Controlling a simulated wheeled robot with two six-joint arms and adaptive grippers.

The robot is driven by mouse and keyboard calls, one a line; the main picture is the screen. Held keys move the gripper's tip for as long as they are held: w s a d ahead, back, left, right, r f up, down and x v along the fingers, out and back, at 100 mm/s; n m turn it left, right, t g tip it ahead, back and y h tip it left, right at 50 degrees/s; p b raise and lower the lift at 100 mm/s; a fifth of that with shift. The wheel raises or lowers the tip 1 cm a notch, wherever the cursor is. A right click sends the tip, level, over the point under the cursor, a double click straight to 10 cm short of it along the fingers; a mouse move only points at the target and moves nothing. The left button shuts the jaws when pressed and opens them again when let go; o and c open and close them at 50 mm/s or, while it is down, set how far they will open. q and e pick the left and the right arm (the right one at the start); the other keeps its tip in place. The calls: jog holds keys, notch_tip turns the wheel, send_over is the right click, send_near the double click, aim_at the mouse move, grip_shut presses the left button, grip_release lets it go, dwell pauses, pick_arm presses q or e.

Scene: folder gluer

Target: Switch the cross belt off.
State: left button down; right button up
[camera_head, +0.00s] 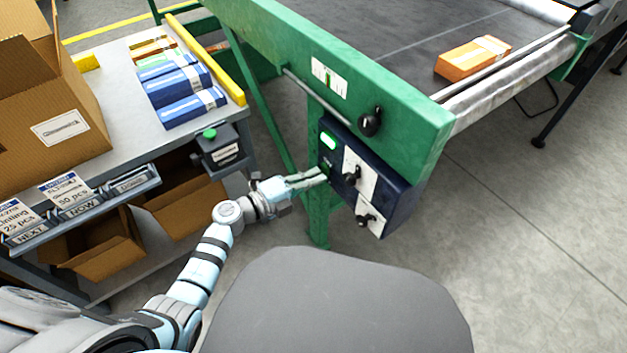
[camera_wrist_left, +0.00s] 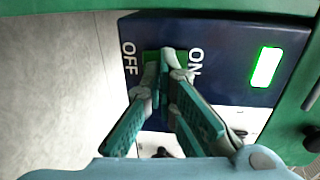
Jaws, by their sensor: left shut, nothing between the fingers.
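The dark blue control box (camera_head: 399,204) hangs under the green side frame of the belt. In the left wrist view, the box (camera_wrist_left: 215,35) bears a green switch (camera_wrist_left: 151,56) between the words OFF, on the left, and ON, on the right. A lamp (camera_head: 328,140) beside the switch glows green; it also shows in the left wrist view (camera_wrist_left: 265,67). My left gripper (camera_head: 325,174) is shut and empty, its fingertips at the switch and partly covering it. In the left wrist view the fingertips (camera_wrist_left: 165,72) overlap the switch's ON side; I cannot tell whether they touch. My right gripper is not in view.
Two white plates with black knobs (camera_head: 352,175) (camera_head: 366,220) sit on the box, and another black knob (camera_head: 371,122) on the frame above. An orange carton (camera_head: 473,58) lies on the dark belt (camera_head: 420,40). A table with boxes (camera_head: 118,60) stands left.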

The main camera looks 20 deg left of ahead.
pick_arm(q)
jog(key=shift+w+d+f, duration=0.1)
jog(key=shift+w+d, duration=0.05)
jog(key=shift+w, duration=0.05)
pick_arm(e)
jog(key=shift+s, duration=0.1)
pick_arm(q)
jog(key=p+v, duration=0.3)
jog(key=v, duration=1.1)
jog(key=shift+p, duration=0.35)
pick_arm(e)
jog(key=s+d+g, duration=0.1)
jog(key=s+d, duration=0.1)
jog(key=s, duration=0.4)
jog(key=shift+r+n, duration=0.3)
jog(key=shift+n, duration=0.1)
pick_arm(q)
jog(key=shift+f, duration=0.15)
